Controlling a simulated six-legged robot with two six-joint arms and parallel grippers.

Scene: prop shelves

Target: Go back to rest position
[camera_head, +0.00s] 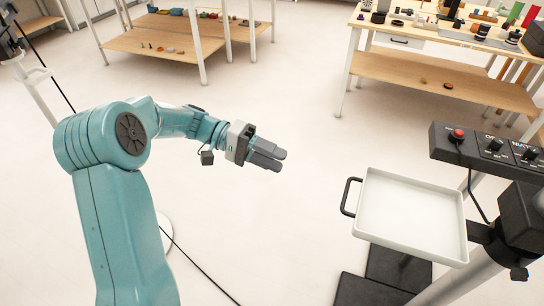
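My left arm is teal and comes in from the left. Its grey gripper (281,161) is held out over open floor near the middle of the view. Its two dark fingers lie side by side with no clear gap, and nothing shows between them. The gripper touches nothing. My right gripper does not show.
An empty white tray (412,252) with a black handle stands at the lower right, apart from the gripper. Above it is a dark control panel (478,146) with a red button. Wooden shelves (440,78) with small props stand at the back right, others (150,42) at the back left. A cable (200,268) lies on the floor.

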